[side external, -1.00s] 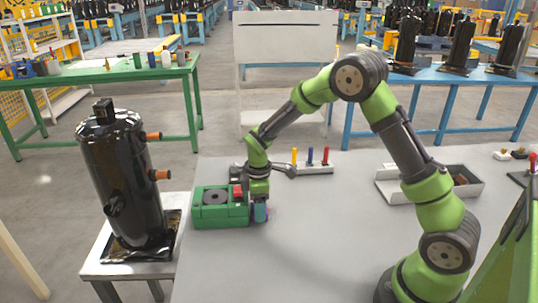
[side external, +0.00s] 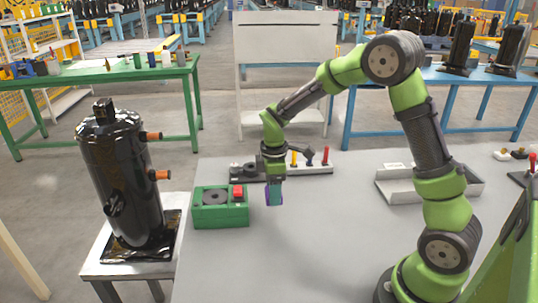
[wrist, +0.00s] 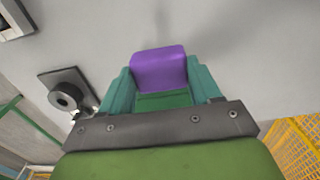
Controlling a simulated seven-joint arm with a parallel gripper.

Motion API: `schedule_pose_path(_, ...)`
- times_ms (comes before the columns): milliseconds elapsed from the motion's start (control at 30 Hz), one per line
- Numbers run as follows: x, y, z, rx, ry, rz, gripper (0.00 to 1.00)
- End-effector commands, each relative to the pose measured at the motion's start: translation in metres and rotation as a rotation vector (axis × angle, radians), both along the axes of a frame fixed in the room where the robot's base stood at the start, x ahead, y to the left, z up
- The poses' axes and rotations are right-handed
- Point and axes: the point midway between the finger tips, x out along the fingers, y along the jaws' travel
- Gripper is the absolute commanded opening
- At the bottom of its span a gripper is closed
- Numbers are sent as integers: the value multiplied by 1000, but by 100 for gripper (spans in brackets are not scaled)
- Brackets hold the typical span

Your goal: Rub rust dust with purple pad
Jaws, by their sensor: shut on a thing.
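A purple pad (wrist: 158,68) sits between the teal fingers of my gripper (wrist: 160,92) in the wrist view, and the fingers are shut on it. In the side view my gripper (side external: 275,194) points down, with a sliver of the purple pad (side external: 267,196) showing at its left edge. The gripper is just right of the green box and appears to be above the grey table (side external: 330,245). I cannot make out any rust dust on the table in either view.
The green box (side external: 222,218) has a dark disc and a red button on top. Behind my gripper stands a rack (side external: 316,169) with coloured sticks. A light tray (side external: 397,190) is to the right. A black compressor (side external: 120,180) stands off the table's left side. The front table area is clear.

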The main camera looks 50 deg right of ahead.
Motion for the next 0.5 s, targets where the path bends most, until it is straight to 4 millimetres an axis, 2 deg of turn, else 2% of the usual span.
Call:
schedule_pose_path(233, 1, 0, 21, 0, -3, -1, 34)
schedule_pose_path(500, 0, 0, 25, 0, -1, 0, 34)
